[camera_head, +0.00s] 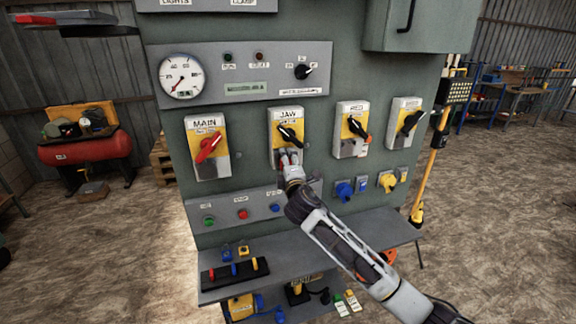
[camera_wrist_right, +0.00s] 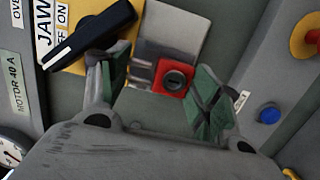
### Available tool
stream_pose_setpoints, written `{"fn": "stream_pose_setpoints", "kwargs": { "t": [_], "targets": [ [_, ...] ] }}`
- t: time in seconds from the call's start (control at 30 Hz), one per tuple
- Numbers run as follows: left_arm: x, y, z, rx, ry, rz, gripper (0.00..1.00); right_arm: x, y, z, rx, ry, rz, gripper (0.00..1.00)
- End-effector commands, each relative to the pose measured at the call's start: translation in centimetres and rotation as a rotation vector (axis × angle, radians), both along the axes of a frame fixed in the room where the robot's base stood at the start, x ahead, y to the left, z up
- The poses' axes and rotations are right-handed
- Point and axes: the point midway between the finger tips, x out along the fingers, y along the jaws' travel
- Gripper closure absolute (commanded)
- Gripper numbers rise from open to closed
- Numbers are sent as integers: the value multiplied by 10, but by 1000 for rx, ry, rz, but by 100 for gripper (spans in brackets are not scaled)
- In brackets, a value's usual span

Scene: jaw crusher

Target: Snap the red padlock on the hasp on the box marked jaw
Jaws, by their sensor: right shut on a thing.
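The box marked JAW (camera_head: 288,126) is on the green panel, second from left in its row, with a yellow plate and a black handle (camera_head: 289,136). My right gripper (camera_head: 289,160) is at the lower part of this box. In the right wrist view the red padlock (camera_wrist_right: 171,80), with a dark round keyhole, is between my right fingers, which are shut on it. The padlock lies in front of the box's grey metal lower plate (camera_wrist_right: 165,35). I cannot tell whether its shackle passes through the hasp. My left gripper is not in view.
Boxes marked MAIN (camera_head: 208,160) and others stand beside the JAW box. Below are a push-button strip (camera_head: 225,214), blue and yellow sockets, and a grey shelf (camera_head: 345,240) with a black rack (camera_head: 235,272) of coloured items. My right forearm crosses over the shelf.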

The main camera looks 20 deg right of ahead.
Motion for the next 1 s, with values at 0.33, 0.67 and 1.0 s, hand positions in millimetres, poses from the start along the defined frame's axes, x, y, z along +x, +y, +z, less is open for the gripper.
{"fn": "stream_pose_setpoints", "kwargs": {
  "t": [0.33,0.67,1.0],
  "targets": [
    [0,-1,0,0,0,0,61,2,0,1,0,-1,0,62],
    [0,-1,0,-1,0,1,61,3,0,1,0,-1,0,62],
    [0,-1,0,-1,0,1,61,7,0,1,0,-2,0,62]
  ]
}}
